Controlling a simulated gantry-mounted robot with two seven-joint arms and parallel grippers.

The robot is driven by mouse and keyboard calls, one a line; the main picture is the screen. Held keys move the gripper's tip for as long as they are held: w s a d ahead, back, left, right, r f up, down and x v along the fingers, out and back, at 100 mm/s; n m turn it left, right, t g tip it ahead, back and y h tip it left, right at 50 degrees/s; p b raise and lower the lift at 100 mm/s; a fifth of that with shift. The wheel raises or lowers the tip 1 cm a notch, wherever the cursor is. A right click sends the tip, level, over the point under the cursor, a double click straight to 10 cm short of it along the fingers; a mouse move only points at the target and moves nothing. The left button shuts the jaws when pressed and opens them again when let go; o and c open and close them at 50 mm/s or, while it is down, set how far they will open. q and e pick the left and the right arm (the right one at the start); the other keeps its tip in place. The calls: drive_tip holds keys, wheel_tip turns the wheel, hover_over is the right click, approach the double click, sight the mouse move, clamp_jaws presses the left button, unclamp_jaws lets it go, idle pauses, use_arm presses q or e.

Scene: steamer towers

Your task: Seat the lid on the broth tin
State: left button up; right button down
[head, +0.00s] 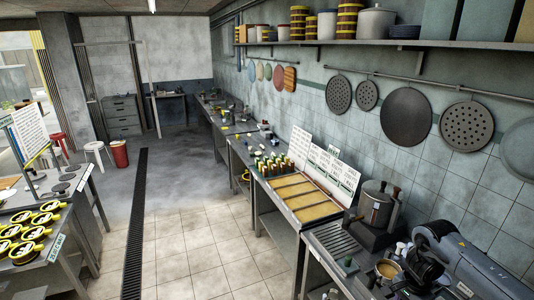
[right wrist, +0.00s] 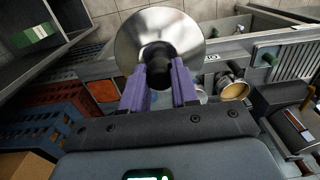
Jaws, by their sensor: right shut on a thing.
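The lid (right wrist: 185,22), a shiny round metal disc with a dark knob, fills the upper middle of the right wrist view. My right gripper (right wrist: 160,72) has its purple fingers shut on the knob, and the disc lies beyond the fingertips. An open tin with tan contents, which looks like the broth tin (right wrist: 233,90), stands to the right of the gripper, apart from the lid. In the head view this tin (head: 388,270) is at the lower right, beside my right arm. The lid and right fingertips cannot be made out there. My left gripper is not in view.
A metal pot (head: 376,206) stands behind the tin near the wall. A slatted grate (head: 335,242) lies on the counter to its left, with a small green-topped item (head: 347,264) nearby. In the right wrist view, blue and red crates (right wrist: 45,125) are at left.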

drive_tip(key=shift+a+f, duration=0.1)
drive_tip(key=shift+a, duration=0.1)
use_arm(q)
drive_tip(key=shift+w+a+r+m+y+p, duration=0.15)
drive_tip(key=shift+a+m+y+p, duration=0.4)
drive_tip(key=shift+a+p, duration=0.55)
use_arm(e)
drive_tip(key=s+a+n, duration=0.2)
drive_tip(key=a+n, duration=0.5)
drive_tip(key=a, duration=0.2)
drive_tip(key=s+a+r+n, duration=0.1)
drive_tip(key=s+a+n, duration=0.2)
drive_tip(key=a+n, duration=0.4)
drive_tip(key=a, duration=0.2)
drive_tip(key=shift+a, duration=0.4)
